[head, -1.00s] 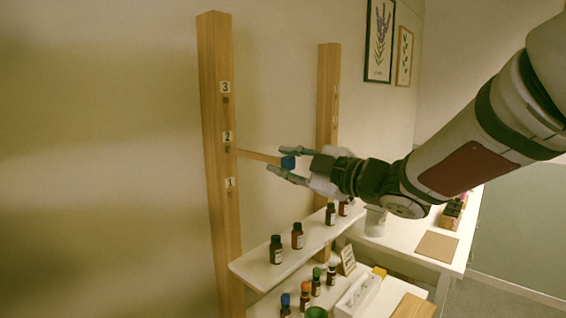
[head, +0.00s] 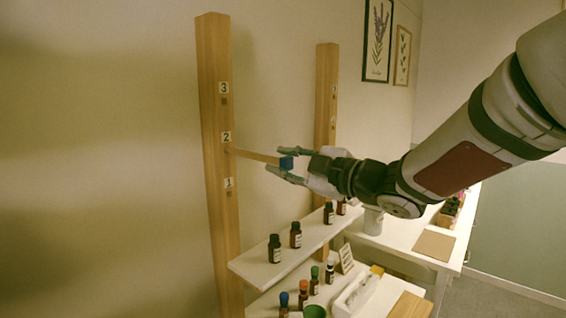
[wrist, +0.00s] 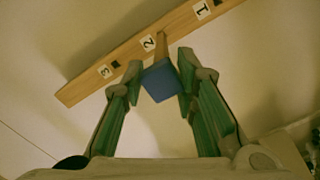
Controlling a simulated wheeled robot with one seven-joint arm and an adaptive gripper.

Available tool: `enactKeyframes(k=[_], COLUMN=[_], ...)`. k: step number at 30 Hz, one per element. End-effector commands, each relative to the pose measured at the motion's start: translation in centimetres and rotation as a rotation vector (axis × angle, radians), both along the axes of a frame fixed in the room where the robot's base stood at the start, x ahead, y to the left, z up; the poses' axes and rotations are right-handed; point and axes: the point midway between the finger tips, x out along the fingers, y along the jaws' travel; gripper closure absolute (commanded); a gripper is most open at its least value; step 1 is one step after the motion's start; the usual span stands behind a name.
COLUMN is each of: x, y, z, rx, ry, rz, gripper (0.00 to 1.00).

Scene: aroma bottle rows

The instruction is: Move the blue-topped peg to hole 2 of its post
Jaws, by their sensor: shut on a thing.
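The blue-topped peg shows its blue top (head: 287,163) and its pale wooden shaft (head: 258,156) in the head view. My gripper (head: 278,160) is shut on the blue top, which also shows between the fingers in the wrist view (wrist: 161,82). The shaft points left at the near wooden post (head: 215,110), which bears labels 3, 2 and 1 from top to bottom. The shaft's far end meets the post at hole 2, just below label 2 (head: 227,137). How deep it sits in the hole, if at all, I cannot tell. Holes 3 and 1 look empty.
A second wooden post (head: 326,90) stands behind. Below my gripper, a white shelf (head: 250,268) bears several dark bottles. A lower surface holds bottles with coloured caps and a white tray (head: 358,298). Bare wall lies left of the near post.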

Motion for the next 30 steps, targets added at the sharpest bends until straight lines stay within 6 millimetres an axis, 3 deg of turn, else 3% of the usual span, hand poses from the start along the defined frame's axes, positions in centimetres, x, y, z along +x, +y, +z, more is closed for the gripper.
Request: enactKeyframes(k=[30], x=[1.3], y=[1.4], z=[0.0], rx=[0.0], ry=[0.0], rz=[0.001], gripper=[1.0])
